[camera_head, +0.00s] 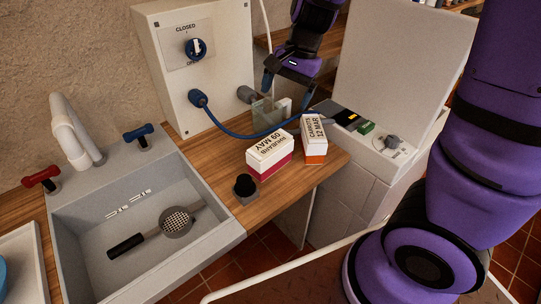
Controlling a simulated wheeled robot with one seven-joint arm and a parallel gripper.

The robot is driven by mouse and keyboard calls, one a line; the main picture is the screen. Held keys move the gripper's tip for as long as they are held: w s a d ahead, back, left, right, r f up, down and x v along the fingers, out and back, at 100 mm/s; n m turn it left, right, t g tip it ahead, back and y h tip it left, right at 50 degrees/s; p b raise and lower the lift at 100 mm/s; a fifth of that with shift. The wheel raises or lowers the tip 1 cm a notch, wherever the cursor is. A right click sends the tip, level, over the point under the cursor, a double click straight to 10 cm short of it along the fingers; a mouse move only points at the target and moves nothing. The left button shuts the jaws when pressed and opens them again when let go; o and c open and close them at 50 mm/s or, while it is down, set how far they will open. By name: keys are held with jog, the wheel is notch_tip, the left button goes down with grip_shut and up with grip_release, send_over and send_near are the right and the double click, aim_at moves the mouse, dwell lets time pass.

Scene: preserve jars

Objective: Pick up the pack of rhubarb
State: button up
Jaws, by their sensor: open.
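The pack of rhubarb (269,159) is a white-topped block with a dark pink lower part. Its top reads "RHUBARB 09 MAY". It lies on the wooden counter (222,185), right of the sink. A similar pack with an orange lower part (314,139), which seems to read "CARROTS 12 MAR", lies just to its right and behind. My gripper (287,82) is open, above the counter and behind both packs, near a clear container. It is apart from the rhubarb pack. Its fingers are small and partly dark in this view.
A grey panel (215,80) with a blue knob and blue hose stands behind. The hose passes behind the packs. The sink (130,262) holds a strainer. A grey unit with a raised lid (385,62) stands right.

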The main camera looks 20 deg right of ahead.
aim_at(271, 143)
jog(key=w+f+m, duration=0.1)
jog(key=f, duration=0.2)
jog(key=w+f+m+h, duration=0.1)
jog(key=w+f, duration=0.1)
jog(key=f, duration=0.2)
jog(key=w+a+f+m+g, duration=0.1)
jog(key=w+f+m, duration=0.1)
jog(key=f, duration=0.1)
jog(key=shift+a+f+h, duration=0.1)
jog(key=shift+f+h, duration=0.2)
jog(key=shift+f, duration=0.1)
jog(key=f, duration=0.5)
jog(key=shift+s+a+f, duration=0.1)
jog(key=shift+a+f, duration=0.1)
jog(key=shift+a, duration=0.15)
jog(key=shift+s+a+f, duration=0.1)
jog(key=shift+s+f, duration=0.05)
jog(key=shift+f, duration=0.7)
jog(key=shift+s+a+f, duration=0.1)
jog(key=shift+f, duration=0.8)
jog(key=shift+s+a+f, duration=0.1)
jog(key=shift+s+f, duration=0.05)
jog(key=shift+f, duration=0.7)
jog(key=c, duration=1.3)
jog(key=shift+o, duration=0.2)
